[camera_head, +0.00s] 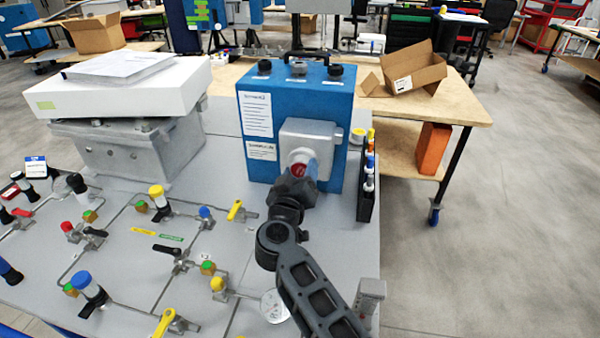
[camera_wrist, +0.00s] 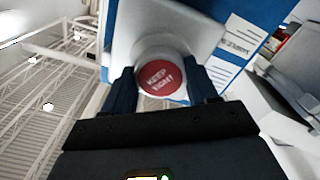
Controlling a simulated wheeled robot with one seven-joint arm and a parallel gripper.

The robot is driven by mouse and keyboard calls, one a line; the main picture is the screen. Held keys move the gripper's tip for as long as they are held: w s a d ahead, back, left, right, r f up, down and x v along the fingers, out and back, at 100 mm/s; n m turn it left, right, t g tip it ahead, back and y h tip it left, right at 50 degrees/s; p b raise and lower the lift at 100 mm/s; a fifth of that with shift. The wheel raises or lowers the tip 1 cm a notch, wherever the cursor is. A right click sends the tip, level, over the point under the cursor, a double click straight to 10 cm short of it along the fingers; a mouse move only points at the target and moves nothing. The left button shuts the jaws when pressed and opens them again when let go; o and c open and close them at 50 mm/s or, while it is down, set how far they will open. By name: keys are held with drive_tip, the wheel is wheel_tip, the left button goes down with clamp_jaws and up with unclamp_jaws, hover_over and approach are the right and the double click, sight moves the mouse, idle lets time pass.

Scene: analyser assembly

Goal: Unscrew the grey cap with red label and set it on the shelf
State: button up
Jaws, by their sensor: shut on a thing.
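The grey cap with the red label (camera_wrist: 160,77) sits on the front of the blue analyser box, and its label reads "KEEP TIGHT" at a tilt. In the head view the cap (camera_head: 299,169) shows as a small red disc in front of the grey housing (camera_head: 322,140). My gripper (camera_wrist: 160,88) is shut on the cap, one dark finger on each side of it. In the head view my gripper (camera_head: 297,178) partly hides the cap. I cannot tell whether the cap's thread is loose.
The blue analyser box (camera_head: 255,112) stands on the grey bench (camera_head: 340,240). A narrow dark rack (camera_head: 363,205) with coloured-top items is to its right. Pipes, valves and a gauge (camera_head: 274,306) cover the bench to the left. A wooden table (camera_head: 460,105) with an open cardboard box (camera_head: 412,75) stands behind right.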

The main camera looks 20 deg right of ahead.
drive_tip(key=o, duration=1.3)
drive_tip(key=shift+r, duration=0.1)
drive_tip(key=m, duration=0.5)
drive_tip(key=shift+m, duration=0.3)
drive_tip(key=m+b, duration=0.1)
drive_tip(key=m, duration=0.7)
drive_tip(key=m+b, duration=0.1)
drive_tip(key=m, duration=0.1)
drive_tip(key=m+b, duration=0.1)
drive_tip(key=m, duration=0.2)
drive_tip(key=shift+f, duration=0.3)
drive_tip(key=m+b, duration=0.1)
drive_tip(key=m, duration=0.3)
drive_tip(key=shift+b, duration=0.3)
drive_tip(key=shift+r+m, duration=0.15)
drive_tip(key=shift+m, duration=0.65)
